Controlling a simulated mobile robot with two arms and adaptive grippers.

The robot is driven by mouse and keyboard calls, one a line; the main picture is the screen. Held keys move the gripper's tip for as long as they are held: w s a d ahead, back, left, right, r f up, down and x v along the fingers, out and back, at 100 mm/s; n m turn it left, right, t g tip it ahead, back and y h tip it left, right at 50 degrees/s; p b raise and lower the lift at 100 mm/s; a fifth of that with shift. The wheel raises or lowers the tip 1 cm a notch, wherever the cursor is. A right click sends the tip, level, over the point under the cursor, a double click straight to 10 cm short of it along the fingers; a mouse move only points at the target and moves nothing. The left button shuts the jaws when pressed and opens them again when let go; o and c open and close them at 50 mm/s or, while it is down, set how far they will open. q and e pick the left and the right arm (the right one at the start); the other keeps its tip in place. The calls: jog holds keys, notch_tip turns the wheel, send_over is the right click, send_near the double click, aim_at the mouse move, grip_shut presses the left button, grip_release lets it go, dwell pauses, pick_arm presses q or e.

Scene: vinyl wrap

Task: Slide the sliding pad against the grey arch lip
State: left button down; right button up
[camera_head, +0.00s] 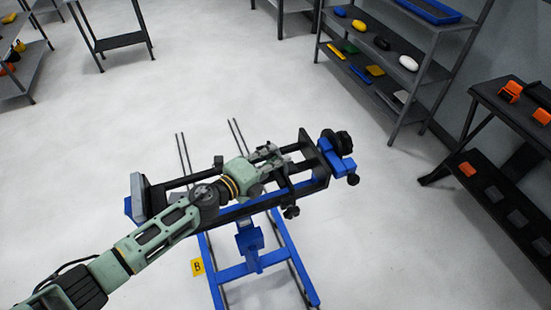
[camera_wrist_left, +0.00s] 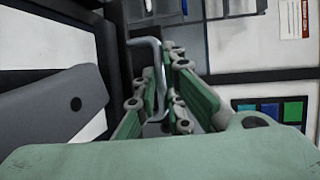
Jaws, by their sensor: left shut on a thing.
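A black-framed fixture (camera_head: 235,208) stands on a blue wheeled-looking base in the head view. A grey upright plate (camera_head: 138,195) is at its left end; I cannot tell whether this is the arch lip. My left gripper (camera_head: 270,154) reaches over the frame's right half and is shut on a grey bent handle. In the left wrist view the handle (camera_wrist_left: 148,42) runs between the green fingers (camera_wrist_left: 170,100). The sliding pad cannot be told apart surely; dark carriage parts near the gripper are partly hidden by it. My right gripper is not in view.
Blue clamp parts with black knobs (camera_head: 343,142) are at the fixture's right end. A yellow "B" tag (camera_head: 197,267) is by the blue base (camera_head: 268,262). Shelves with coloured items (camera_head: 385,60) and a dark table (camera_head: 510,125) stand at the right. The floor around is clear.

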pick_arm(q)
jog(key=shift+s+d+f+g, duration=0.15)
jog(key=shift+s+f+g, duration=0.15)
jog(key=shift+s+f, duration=0.2)
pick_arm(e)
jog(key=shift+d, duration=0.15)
pick_arm(q)
jog(key=c, duration=2.3)
grip_release()
jog(key=shift+o, duration=0.7)
jog(key=shift+d, duration=0.3)
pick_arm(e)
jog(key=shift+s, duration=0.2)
pick_arm(q)
jog(key=shift+a, duration=0.15)
